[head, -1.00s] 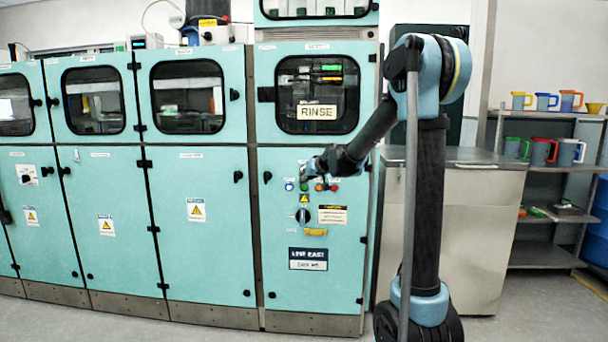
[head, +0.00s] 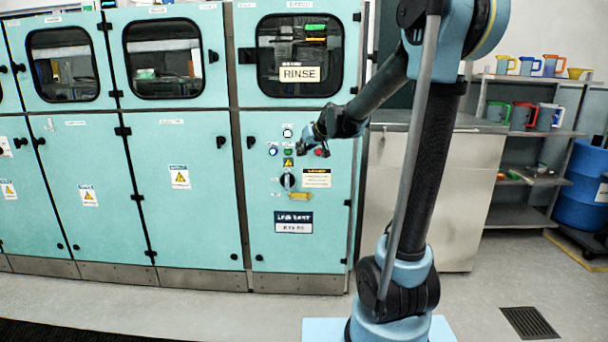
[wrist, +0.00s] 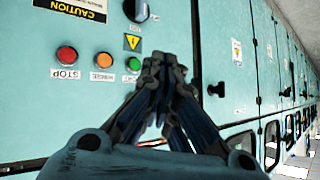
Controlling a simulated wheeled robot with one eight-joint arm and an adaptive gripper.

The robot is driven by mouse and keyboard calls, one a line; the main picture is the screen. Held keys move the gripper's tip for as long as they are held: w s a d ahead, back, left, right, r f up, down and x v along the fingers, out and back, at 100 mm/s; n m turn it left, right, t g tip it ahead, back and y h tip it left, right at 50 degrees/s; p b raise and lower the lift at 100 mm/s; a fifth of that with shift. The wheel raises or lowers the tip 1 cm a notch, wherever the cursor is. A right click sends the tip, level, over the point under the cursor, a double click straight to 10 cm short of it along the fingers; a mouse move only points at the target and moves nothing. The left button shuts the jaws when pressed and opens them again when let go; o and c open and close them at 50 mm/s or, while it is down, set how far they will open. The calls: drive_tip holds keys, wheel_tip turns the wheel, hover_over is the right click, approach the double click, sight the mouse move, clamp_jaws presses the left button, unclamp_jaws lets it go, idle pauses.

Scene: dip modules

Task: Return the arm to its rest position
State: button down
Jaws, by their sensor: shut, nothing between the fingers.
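My gripper (head: 322,151) is at the end of my arm, in front of the control panel on the teal RINSE cabinet (head: 265,215). In the wrist view its fingers (wrist: 163,62) are together and empty. The red STOP button (wrist: 67,55), an orange button (wrist: 104,60) and a green button (wrist: 133,64) are to the left of the fingers there. I cannot tell whether the fingers touch the panel. In the head view my forearm reaches left and down from the tall upright part of my arm.
A dark rotary switch (head: 288,180) and a yellow handle (head: 299,196) are below the buttons. A steel counter (head: 470,195) is behind my arm. A shelf with coloured jugs (head: 522,116) and a blue drum (head: 580,190) are at right. The floor in front of the cabinets is clear.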

drive_tip(key=s+d+f+m+g+h, duration=0.1)
drive_tip(key=s+d+f, duration=0.5)
drive_tip(key=s, duration=0.7)
drive_tip(key=s+d+f+m+g+h, duration=0.1)
drive_tip(key=s+d+f+g+h, duration=0.2)
drive_tip(key=s, duration=1.1)
drive_tip(key=s+d+f+m+g+h, duration=0.2)
drive_tip(key=s+d+f, duration=0.7)
drive_tip(key=s+d, duration=0.3)
drive_tip(key=shift+s+f, duration=0.3)
drive_tip(key=shift+s, duration=0.95)
drive_tip(key=shift+w+f+g, duration=0.2)
drive_tip(key=shift+w+g, duration=0.1)
drive_tip(key=shift+w, duration=0.2)
